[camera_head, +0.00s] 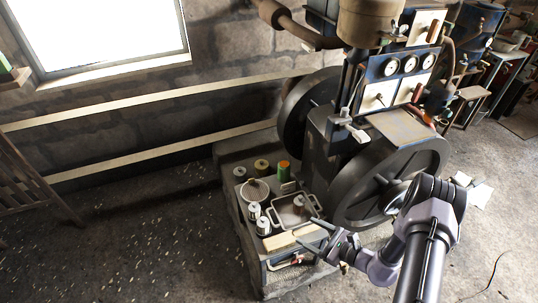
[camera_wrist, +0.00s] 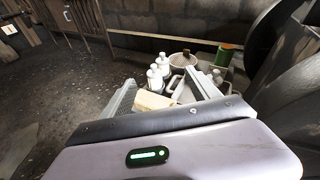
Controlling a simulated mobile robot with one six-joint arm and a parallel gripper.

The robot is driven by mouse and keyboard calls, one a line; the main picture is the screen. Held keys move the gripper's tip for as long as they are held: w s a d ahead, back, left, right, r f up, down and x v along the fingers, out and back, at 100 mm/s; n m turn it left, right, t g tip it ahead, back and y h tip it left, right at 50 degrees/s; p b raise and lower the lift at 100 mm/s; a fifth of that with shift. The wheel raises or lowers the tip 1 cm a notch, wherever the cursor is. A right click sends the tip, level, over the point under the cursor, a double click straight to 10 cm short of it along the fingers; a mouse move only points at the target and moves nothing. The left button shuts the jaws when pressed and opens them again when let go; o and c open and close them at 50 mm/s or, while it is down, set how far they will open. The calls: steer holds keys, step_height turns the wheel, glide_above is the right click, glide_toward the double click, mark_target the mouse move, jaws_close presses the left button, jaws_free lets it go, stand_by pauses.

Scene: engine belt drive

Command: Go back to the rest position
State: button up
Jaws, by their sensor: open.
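My gripper (camera_head: 318,236) is open and empty, held low in front of the stone ledge at the foot of the engine. In the wrist view its two fingers (camera_wrist: 165,98) stand apart, with a pale block (camera_wrist: 150,101) and bottles showing beyond them. The engine (camera_head: 350,130) stands right of the ledge, with a large dark flywheel (camera_head: 420,160) close to my arm. I cannot tell whether the fingers touch anything on the ledge.
The ledge holds a metal tray (camera_head: 318,207), several white-topped bottles (camera_head: 254,210), a round pot (camera_head: 254,190) and a green and orange can (camera_head: 283,168). A wooden chair (camera_head: 30,180) stands at far left. The floor (camera_head: 150,230) left of the ledge is open.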

steer(key=s+a+r+n+g, duration=0.1)
steer(key=a+r+n+g, duration=0.25)
steer(key=r, duration=0.45)
steer(key=s+a+r+n+g, duration=0.15)
steer(key=r+n, duration=0.25)
steer(key=r, duration=0.4)
steer(key=s+a+r+n+g, duration=0.1)
steer(key=a+r+n+g, duration=0.25)
steer(key=r, duration=0.45)
steer(key=s+d+r+n+t+h, duration=0.2)
steer(key=s+r+n+h, duration=0.6)
steer(key=s+r, duration=0.8)
steer(key=shift+s+d+r+n+t+h, duration=0.25)
steer(key=shift+s+n+t, duration=0.35)
steer(key=shift+s+t, duration=0.6)
steer(key=shift+s+a, duration=0.1)
